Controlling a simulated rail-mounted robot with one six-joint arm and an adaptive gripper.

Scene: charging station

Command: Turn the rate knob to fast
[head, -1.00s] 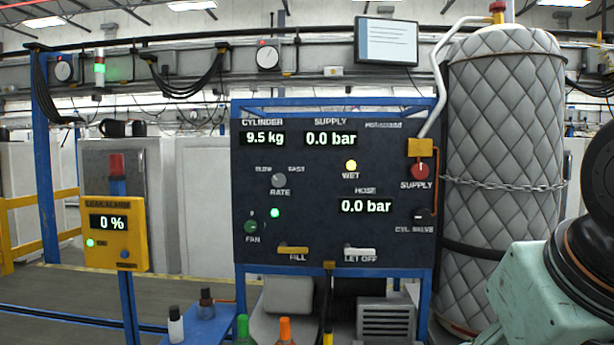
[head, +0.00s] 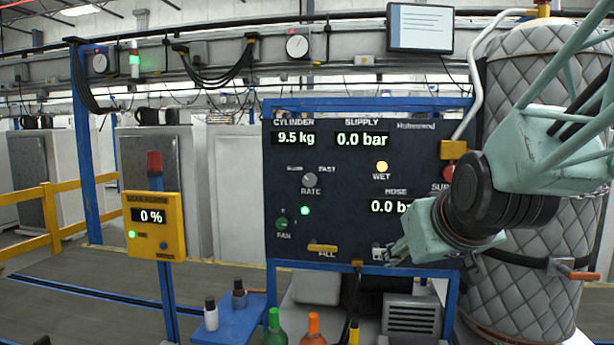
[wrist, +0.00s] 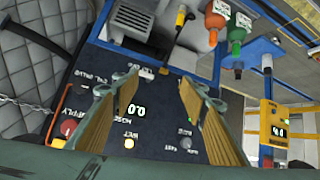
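The grey rate knob (head: 309,180) is on the dark control panel (head: 340,232), between the SLOW and FAST labels and above the word RATE. Its mark seems to lean up and left, toward SLOW, but it is small. My gripper (head: 392,252) is in front of the panel's lower right, below and to the right of the knob and apart from it. In the wrist view my gripper (wrist: 160,88) has its two fingers wide apart with nothing between them.
The fill lever (head: 323,248) is at the panel's lower edge, and the fan knob (head: 282,224) is at lower left. A yellow leak alarm (head: 155,222) stands left. Bottles (head: 313,328) stand below. A quilted cylinder (head: 520,290) is at right, behind my arm.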

